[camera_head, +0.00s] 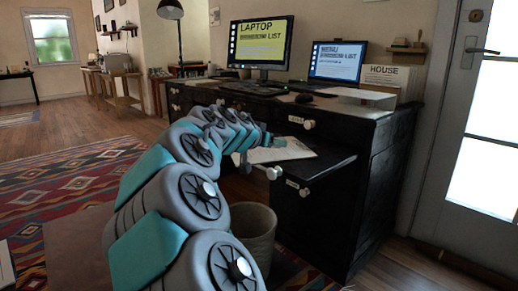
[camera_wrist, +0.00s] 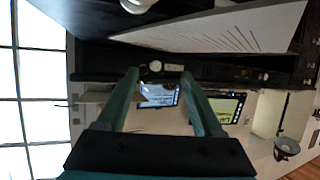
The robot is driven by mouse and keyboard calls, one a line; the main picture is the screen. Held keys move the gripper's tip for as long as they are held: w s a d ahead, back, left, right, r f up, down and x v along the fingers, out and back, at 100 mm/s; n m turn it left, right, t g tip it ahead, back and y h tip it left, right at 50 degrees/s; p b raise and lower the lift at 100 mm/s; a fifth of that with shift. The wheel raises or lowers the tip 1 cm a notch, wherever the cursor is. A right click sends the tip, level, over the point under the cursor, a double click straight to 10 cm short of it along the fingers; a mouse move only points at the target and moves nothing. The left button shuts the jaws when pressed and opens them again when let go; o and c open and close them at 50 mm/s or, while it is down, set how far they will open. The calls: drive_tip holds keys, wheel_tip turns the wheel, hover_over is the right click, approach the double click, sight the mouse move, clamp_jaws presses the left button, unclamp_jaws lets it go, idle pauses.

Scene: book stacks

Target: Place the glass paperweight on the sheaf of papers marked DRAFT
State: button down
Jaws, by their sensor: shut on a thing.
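My gripper (camera_wrist: 160,74) has two teal fingers, held apart around something at their tips. The held thing is hard to make out; a clear, faint shape between the fingers could be the glass paperweight. In the head view my gripper (camera_head: 266,140) is over the left part of a pulled-out black drawer or board at the desk front. Pale papers (camera_head: 285,152) lie there, partly hidden by my arm. A white sheet with dark lines (camera_wrist: 235,32) shows at the top of the wrist view, beyond the fingertips. I cannot read DRAFT on any of it.
The black desk (camera_head: 372,140) carries a large monitor (camera_head: 261,42), a laptop (camera_head: 337,60), a keyboard (camera_head: 252,88) and a box marked HOUSE (camera_head: 392,78). White knobs (camera_head: 273,173) stick out in front. A bin (camera_head: 254,228) stands below my arm. A glazed door (camera_head: 488,140) is at right.

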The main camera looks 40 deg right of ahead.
hover_over(258, 153)
drive_tip(key=s, duration=0.1)
drive_tip(key=shift+a+f, duration=0.15)
drive_tip(key=shift+f, duration=0.25)
drive_tip(key=shift+w+r, duration=0.1)
drive_tip(key=shift+w, duration=0.3)
drive_tip(key=shift+f+b, duration=0.55)
drive_tip(key=shift+f, duration=1.25)
drive_tip(key=shift+f, duration=0.2)
drive_tip(key=shift+c, duration=0.2)
unclamp_jaws()
drive_tip(key=shift+r, duration=0.1)
